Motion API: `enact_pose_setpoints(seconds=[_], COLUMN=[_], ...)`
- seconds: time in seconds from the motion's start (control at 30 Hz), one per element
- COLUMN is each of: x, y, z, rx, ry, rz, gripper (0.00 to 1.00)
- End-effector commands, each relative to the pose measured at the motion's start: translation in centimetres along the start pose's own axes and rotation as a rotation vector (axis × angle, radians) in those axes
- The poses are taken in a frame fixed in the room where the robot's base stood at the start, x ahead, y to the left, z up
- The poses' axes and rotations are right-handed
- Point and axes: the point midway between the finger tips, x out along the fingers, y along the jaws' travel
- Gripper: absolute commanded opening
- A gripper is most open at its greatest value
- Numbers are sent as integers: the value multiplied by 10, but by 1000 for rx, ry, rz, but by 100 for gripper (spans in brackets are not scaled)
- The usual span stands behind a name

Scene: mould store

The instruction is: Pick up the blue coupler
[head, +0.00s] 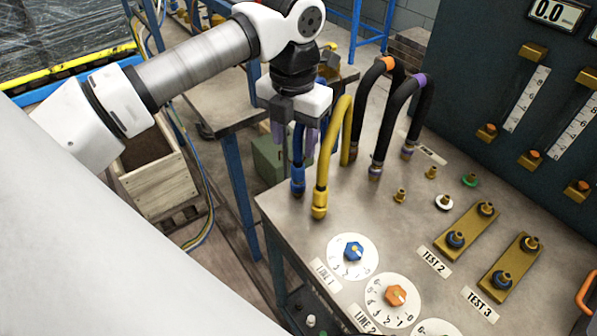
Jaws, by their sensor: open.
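The blue coupler (298,180) stands upright at the lower end of a blue hose, near the left back edge of the metal bench (300,235). My gripper (297,135) points down above it, around the upper part of the blue hose. The jaws are open. The fingertips are apart from the coupler and higher than it. The gripper body hides the top of the blue hose.
A yellow hose (326,165) with a yellow coupler stands close to the right of the blue coupler. Two black hoses (367,115) arch behind it. Blue (352,250) and orange (395,295) dial knobs sit in front. A gauge panel (530,110) rises at right.

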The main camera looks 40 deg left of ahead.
Motion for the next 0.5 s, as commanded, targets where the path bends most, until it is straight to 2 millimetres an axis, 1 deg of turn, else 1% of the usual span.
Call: enact_pose_setpoints(seconds=[0.1,0.37,0.5], x=[18,36,57], y=[0,-3,-7], z=[0,1,4], rx=[1,4,5], ry=[0,-1,-1], rz=[-2,-3,-5], gripper=[50,50,50])
